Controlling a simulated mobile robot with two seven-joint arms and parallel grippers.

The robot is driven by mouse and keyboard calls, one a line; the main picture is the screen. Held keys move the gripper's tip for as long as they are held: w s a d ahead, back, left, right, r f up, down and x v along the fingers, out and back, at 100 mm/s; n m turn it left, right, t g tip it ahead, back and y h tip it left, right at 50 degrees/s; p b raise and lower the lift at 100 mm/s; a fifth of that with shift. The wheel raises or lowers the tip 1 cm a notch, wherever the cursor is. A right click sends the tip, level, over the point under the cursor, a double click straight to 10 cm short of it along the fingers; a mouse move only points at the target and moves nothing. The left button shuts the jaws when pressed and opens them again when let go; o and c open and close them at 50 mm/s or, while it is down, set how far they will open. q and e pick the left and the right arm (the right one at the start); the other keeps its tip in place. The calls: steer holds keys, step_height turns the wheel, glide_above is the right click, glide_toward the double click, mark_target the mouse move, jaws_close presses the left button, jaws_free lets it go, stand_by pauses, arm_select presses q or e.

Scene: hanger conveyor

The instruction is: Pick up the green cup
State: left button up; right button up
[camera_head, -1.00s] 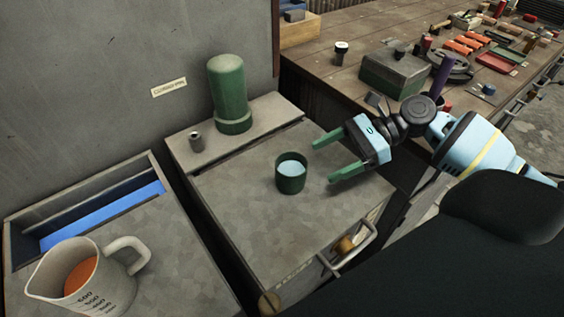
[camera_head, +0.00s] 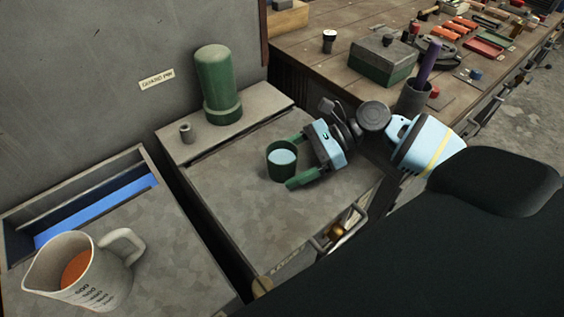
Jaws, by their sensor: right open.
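The green cup (camera_head: 281,165) stands upright on the grey cabinet top in the middle of the head view. It holds something light blue. My right gripper (camera_head: 292,162) comes in from the right with its green fingers apart. One finger is at the cup's far right side and the other at its near right side. The cup sits at or between the fingertips; I cannot tell whether they touch it. My left gripper is not in view.
A measuring jug (camera_head: 88,275) with orange contents is at lower left. A wooden bench (camera_head: 350,70) with a green box (camera_head: 384,62) and tools is at upper right.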

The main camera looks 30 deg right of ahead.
mark_target(269, 164)
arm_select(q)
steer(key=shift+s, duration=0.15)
arm_select(e)
steer(key=shift+c, duration=0.2)
steer(key=c, duration=1.1)
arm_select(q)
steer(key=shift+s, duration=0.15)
